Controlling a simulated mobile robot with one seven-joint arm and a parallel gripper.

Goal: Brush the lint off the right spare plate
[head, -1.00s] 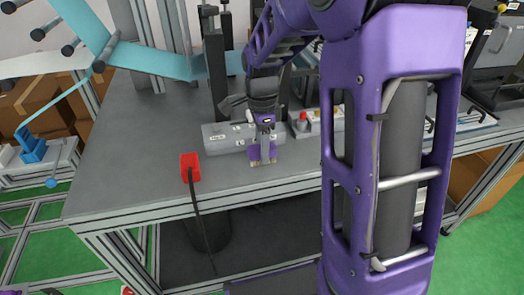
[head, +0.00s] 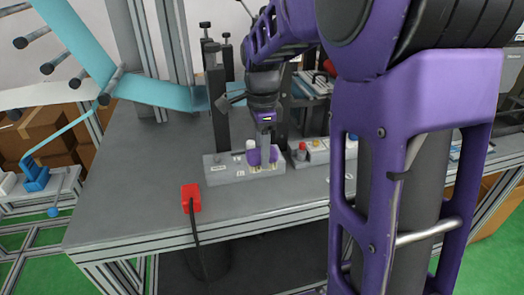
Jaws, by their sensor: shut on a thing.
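My gripper (head: 263,157) is at the end of my purple arm, at the right part of a long grey block (head: 217,175) on the bench. Its purple fingers are shut on a slim grey upright piece (head: 265,142); I cannot tell whether this is a brush handle. The fingers hide part of the block, and I cannot tell whether they touch it. A small white knob (head: 250,145) shows just left of the fingers. I cannot make out a right spare plate or any lint; my arm covers much of the right side.
A red box (head: 191,198) with a black cable sits at the bench's front edge. Dark upright posts (head: 217,100) stand behind the block. A control box with a red button (head: 302,147) is to its right. The grey bench top (head: 130,175) is clear at left.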

